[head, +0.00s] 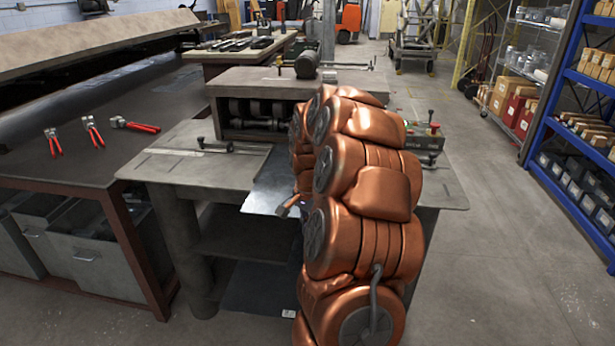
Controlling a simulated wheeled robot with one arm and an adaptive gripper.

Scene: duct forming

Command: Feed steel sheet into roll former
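The roll former (263,95) stands on a grey metal table (195,165) in the middle of the head view, with its rolls showing in the front opening. A shiny steel sheet (268,192) lies at the table's front, partly hidden behind my copper-coloured arm. It reaches back toward the rolls, but I cannot tell whether it touches them. Part of my gripper (290,207) shows at the sheet's front right edge. The arm hides most of the gripper, so its finger state and any hold on the sheet cannot be seen.
A guide bar (190,150) lies on the table's left side. A control box with a red button (433,128) is at the right. Red-handled snips (92,130) lie on the dark bench at left. Blue shelving (575,120) stands at right. The floor (490,260) between is clear.

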